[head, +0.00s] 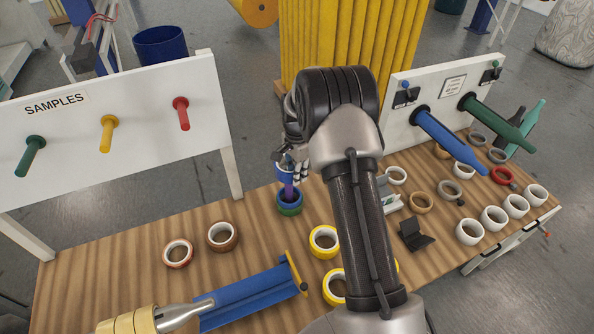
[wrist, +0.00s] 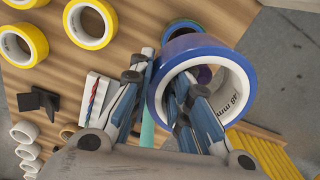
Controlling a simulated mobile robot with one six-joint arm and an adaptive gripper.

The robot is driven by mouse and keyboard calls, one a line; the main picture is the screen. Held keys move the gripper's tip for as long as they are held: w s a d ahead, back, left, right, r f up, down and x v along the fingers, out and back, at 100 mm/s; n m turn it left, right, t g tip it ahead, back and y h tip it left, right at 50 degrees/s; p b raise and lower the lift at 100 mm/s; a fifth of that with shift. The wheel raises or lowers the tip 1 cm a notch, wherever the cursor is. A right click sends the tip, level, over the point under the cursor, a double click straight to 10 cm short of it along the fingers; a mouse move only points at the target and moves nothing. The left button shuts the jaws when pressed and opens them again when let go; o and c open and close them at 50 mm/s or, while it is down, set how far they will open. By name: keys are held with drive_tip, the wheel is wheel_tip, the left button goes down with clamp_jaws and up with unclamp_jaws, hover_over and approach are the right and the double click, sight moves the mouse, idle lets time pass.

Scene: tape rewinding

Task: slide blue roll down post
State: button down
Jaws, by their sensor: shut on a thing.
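My gripper (head: 298,168) is shut on the wall of a blue roll (head: 284,173), high above the table. In the wrist view the blue roll (wrist: 167,92) has a white core; one finger is inside the ring and one outside. A purple post (head: 289,192) stands below the held roll; a purple piece (wrist: 204,75) shows through the roll's hole. The roll appears to be at the post's top, but I cannot tell for certain whether it is around it. A green and blue roll (head: 290,207) sits around the post's foot, also partly visible in the wrist view (wrist: 184,26).
The wooden table (head: 110,250) holds brown rolls (head: 222,236), yellow rolls (head: 324,241) and several white rolls (head: 470,231). A blue dispenser (head: 245,298) lies in front. The samples board (head: 100,125) stands left; a board with blue and green pegs (head: 437,129) stands right.

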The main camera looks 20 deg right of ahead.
wheel_tip(320, 180, down, 9)
drive_tip(key=b, duration=0.5)
drive_tip(key=shift+r, duration=0.2)
drive_tip(key=c, duration=1.4)
unclamp_jaws()
wheel_tip(320, 180, up, 12)
drive_tip(key=shift+r, duration=0.1)
